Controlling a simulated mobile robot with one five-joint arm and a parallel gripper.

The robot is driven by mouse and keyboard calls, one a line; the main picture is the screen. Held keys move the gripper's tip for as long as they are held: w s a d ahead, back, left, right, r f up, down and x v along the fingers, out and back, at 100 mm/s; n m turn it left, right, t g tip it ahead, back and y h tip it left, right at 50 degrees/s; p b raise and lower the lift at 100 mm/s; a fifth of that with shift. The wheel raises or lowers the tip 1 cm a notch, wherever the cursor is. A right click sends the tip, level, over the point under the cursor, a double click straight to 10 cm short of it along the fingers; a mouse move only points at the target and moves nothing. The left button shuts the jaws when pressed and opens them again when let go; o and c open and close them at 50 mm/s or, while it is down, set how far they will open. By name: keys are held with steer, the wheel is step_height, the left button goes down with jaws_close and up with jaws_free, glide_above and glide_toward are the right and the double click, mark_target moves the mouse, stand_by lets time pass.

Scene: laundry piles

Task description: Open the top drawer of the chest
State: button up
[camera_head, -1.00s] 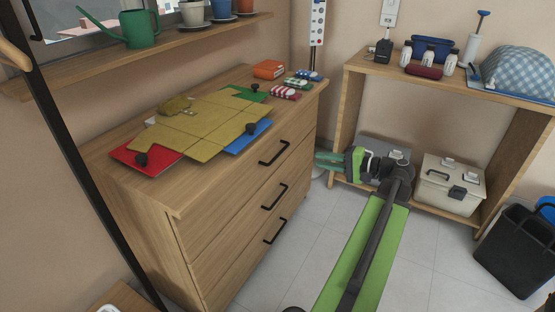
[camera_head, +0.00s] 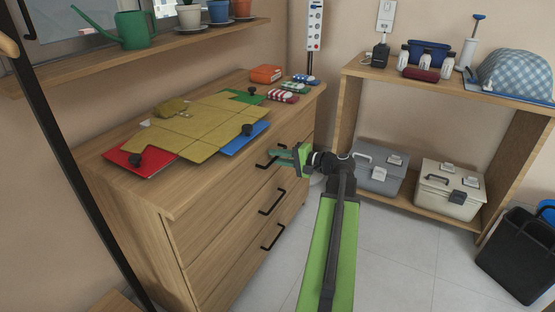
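The wooden chest (camera_head: 130,205) stands at the left with three black bar handles on its front. Its top drawer (camera_head: 225,190) is shut, flush with the drawers below. The top drawer's handle (camera_head: 265,163) is partly hidden by my gripper (camera_head: 283,153). My gripper is green, with its fingers pointing left at the right end of that handle. The fingers appear apart, with nothing seen held between them. Whether they touch or surround the handle I cannot tell.
A wooden shelf unit (camera_head: 400,203) with two toolboxes stands at the right. A black basket (camera_head: 515,255) is at far right. Floor before the chest is clear.

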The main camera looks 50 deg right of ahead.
jaws_close()
stand_by(1.4)
